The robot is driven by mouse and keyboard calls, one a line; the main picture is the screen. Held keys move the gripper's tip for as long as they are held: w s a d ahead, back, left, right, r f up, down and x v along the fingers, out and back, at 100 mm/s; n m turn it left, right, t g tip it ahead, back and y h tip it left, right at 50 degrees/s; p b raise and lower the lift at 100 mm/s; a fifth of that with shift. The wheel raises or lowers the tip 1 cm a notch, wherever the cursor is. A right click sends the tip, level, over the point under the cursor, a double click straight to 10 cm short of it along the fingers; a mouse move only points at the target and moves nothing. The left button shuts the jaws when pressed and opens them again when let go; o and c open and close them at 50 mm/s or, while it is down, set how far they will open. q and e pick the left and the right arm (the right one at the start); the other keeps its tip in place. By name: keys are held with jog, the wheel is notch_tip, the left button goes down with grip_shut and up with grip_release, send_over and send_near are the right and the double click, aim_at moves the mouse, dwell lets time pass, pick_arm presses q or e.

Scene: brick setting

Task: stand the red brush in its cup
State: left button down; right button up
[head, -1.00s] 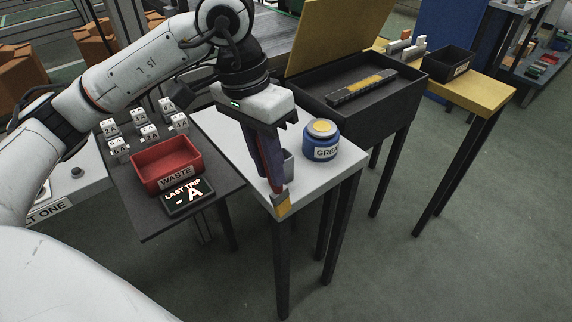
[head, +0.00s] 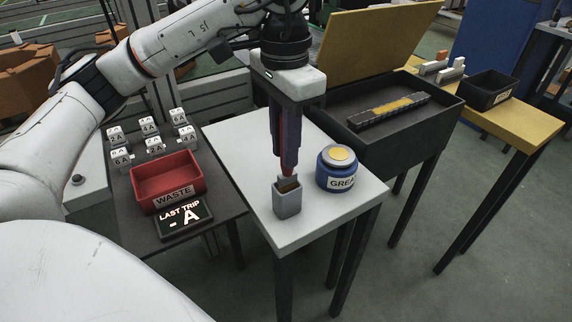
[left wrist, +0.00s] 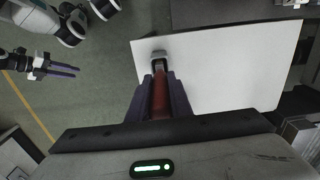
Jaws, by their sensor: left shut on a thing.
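My left gripper (head: 288,165) is shut on the red brush (head: 288,158) and holds it upright, bristles down, above the white table. The small grey cup (head: 287,204) stands upright on the table directly under the brush. The yellow bristle end shows at the cup's mouth, its lowest part hidden by the near wall; I cannot tell how deep it sits. In the left wrist view the red handle (left wrist: 160,95) lies between the purple fingers, with the cup (left wrist: 157,62) beyond it. My right gripper (left wrist: 58,69) shows there at the left, open and empty, away from the table.
A blue grease jar (head: 338,170) stands right of the cup. A red waste bin (head: 167,178) and a lit sign (head: 184,217) are on the dark table at left, with several white labelled blocks behind. A dark open case (head: 385,125) stands behind right. The white table's front (head: 290,235) is clear.

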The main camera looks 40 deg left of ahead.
pick_arm(q)
jog(key=shift+f, duration=1.75)
jog(key=shift+f+b, duration=0.15)
jog(key=shift+b, duration=0.15)
jog(key=c, duration=1.6)
grip_release()
